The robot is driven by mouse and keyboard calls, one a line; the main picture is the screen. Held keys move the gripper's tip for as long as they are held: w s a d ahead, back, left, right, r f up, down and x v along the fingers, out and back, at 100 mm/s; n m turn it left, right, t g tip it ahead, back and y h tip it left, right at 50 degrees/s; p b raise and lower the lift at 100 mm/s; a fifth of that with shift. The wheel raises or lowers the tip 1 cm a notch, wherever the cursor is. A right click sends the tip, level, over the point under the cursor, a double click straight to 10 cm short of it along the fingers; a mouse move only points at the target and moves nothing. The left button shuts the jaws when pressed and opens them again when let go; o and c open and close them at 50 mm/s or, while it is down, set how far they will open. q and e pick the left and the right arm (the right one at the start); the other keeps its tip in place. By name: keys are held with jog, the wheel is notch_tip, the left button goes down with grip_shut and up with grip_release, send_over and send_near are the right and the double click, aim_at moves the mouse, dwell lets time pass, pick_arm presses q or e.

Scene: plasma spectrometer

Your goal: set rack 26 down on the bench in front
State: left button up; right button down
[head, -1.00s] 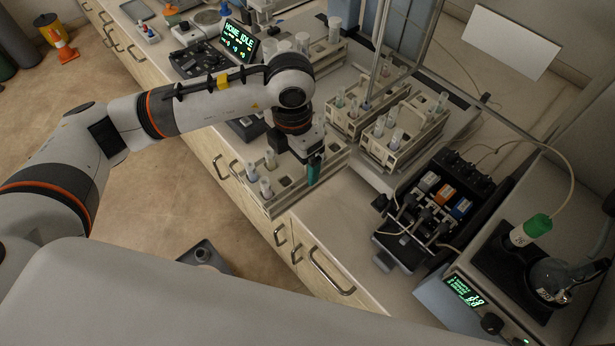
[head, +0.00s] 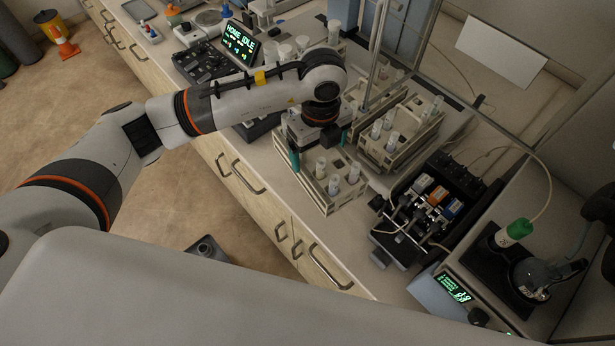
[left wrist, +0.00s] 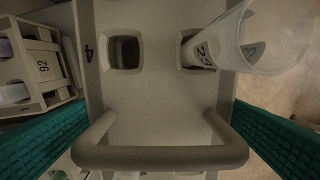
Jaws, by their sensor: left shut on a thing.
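Rack 26 (head: 347,201) is a pale tube rack with several capped tubes, near the front edge of the bench (head: 345,238). My left gripper (head: 318,148) is over the rack's far-left part, with its teal fingers pointing down and shut on it. In the left wrist view, the rack's top (left wrist: 155,95) and its handle bar (left wrist: 160,157) lie between the teal fingers. One square slot there is empty and one holds a tube. The rack's number is not readable, and I cannot tell whether its base touches the bench. My right gripper is not in view.
Other tube racks (head: 383,165) stand close behind the held rack; one labelled 92 (left wrist: 42,67) shows in the left wrist view. A black pump unit (head: 408,232) stands to the right. A screen (head: 238,42) stands behind my arm.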

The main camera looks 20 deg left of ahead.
pick_arm(q)
jog(key=shift+w+d+r+n, duration=0.1)
jog(key=shift+d+n, duration=0.1)
jog(key=shift+n, duration=0.5)
jog(key=shift+f, duration=0.2)
notch_tip(320, 180, down, 10)
jog(key=p, duration=0.3)
jog(key=shift+r+p, duration=0.2)
jog(key=shift+p, duration=0.1)
jog(key=shift+f, duration=0.2)
jog(key=o, duration=0.9)
jog(key=shift+c, duration=0.2)
jog(key=shift+r, duration=0.1)
